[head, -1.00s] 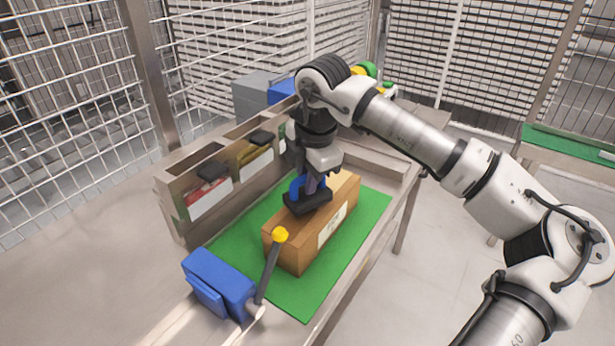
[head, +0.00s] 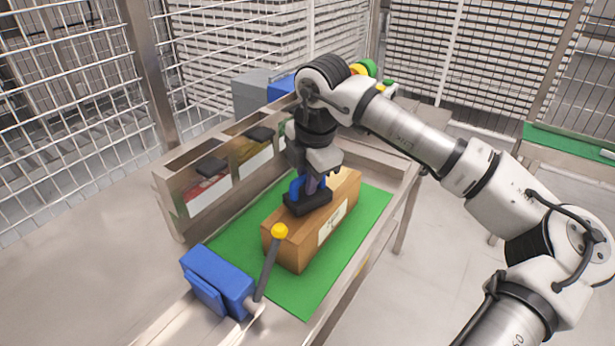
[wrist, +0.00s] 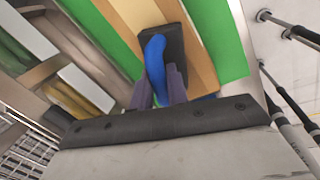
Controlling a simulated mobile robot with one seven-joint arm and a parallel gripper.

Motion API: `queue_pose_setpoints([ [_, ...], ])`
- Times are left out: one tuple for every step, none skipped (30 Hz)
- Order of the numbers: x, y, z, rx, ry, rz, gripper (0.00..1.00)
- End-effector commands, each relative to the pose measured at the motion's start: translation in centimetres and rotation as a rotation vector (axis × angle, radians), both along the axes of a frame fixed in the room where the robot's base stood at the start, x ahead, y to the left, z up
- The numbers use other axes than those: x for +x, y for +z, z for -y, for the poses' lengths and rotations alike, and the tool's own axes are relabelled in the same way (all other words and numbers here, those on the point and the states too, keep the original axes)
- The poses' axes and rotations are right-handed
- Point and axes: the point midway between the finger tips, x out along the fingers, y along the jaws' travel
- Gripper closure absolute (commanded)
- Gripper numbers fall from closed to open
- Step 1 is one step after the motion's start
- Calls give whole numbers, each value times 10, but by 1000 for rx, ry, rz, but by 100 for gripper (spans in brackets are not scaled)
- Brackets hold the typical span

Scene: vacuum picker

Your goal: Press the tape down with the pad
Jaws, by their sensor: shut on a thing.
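A brown cardboard box (head: 284,250) with a white label on its side lies on the green mat (head: 300,297). A paler tape strip (wrist: 140,13) runs along the box top in the wrist view. My gripper (head: 313,183) is above the box, shut on the blue handle (wrist: 155,58) of a black pad (head: 307,203). The pad is flat at the box top, over the strip's line, and hides part of it. I cannot tell whether the pad presses on the tape or is just above it. The pad also shows in the wrist view (wrist: 178,45).
A blue unit (head: 215,278) with a yellow-knobbed lever (head: 279,231) stands at the near end of the box. A rack of bins (head: 207,195) runs along the left. Wire fencing (head: 70,120) stands behind. Bare mat lies right of the box.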

Motion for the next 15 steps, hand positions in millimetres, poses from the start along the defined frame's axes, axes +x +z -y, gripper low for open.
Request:
queue_pose_setpoints([
  [0, -3, 0, 1, 0, 1, 100],
  [0, -3, 0, 1, 0, 1, 100],
  [0, -4, 0, 1, 0, 1, 100],
  [0, -5, 0, 1, 0, 1, 100],
  [0, -6, 0, 1, 0, 1, 100],
  [0, -4, 0, 1, 0, 1, 100],
  [0, -4, 0, 1, 0, 1, 100],
  [0, -4, 0, 0, 0, 0, 100],
  [0, -4, 0, 0, 0, 0, 100],
  [0, -4, 0, 0, 0, 0, 100],
  [0, -4, 0, 0, 0, 0, 100],
  [0, -4, 0, 0, 0, 0, 100],
  [0, -4, 0, 0, 0, 0, 100],
  [0, -4, 0, 0, 0, 0, 100],
  [0, -3, 0, 0, 0, 0, 100],
])
